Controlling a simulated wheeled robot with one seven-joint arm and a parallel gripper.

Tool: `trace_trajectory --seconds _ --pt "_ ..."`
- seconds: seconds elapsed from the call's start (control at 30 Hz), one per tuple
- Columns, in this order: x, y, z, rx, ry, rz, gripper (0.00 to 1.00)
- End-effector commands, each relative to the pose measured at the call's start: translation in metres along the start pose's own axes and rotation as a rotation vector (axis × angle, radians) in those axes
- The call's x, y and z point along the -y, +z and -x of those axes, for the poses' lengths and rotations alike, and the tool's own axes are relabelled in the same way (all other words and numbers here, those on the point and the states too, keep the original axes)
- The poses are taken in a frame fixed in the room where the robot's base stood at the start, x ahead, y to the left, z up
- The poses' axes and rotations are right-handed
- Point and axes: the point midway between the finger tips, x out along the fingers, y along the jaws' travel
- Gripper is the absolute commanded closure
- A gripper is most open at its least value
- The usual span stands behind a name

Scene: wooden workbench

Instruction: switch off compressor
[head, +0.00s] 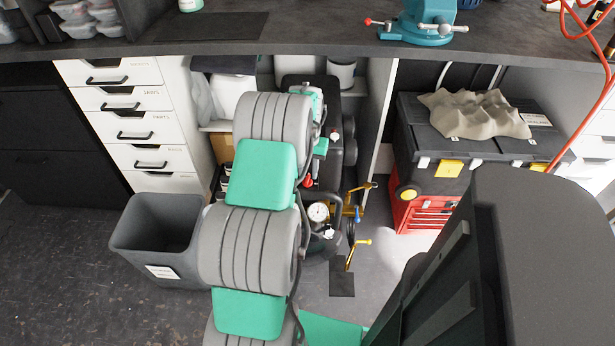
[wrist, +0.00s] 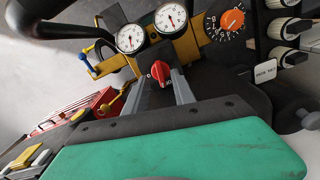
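The compressor (head: 322,245) stands under the workbench in the head view, partly hidden behind my arm. The wrist view shows its panel with a red knob (wrist: 160,73) near a "0" mark, below two round gauges (wrist: 150,29). An orange dial (wrist: 231,21) sits to the right of the gauges. My gripper (wrist: 159,84) is close to the panel, with its two grey fingers apart and the red knob between their tips. Gaps show beside the knob, though I cannot tell exact depth or whether either finger touches it. In the head view my fingers are hidden.
White drawers (head: 150,157) and a grey bin (head: 160,262) stand left of the compressor. A red and black tool chest (head: 425,212) stands to the right. Yellow-handled valves (head: 355,245) stick out beside the compressor. The workbench top (head: 310,35) overhangs the space.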

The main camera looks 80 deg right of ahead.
Motion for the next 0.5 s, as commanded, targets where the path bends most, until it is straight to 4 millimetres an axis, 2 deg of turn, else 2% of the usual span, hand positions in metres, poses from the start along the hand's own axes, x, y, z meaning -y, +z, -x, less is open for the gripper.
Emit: trace_trajectory --seconds 0.03,0.17,0.4,0.5 --pt "0.000 0.000 -0.009 0.001 0.000 0.001 0.69" --pt "0.001 0.000 -0.020 -0.001 0.000 0.001 0.69" --pt "0.001 0.000 -0.021 -0.001 0.000 0.002 0.69" --pt "0.001 0.000 -0.021 -0.001 0.000 0.002 0.76"
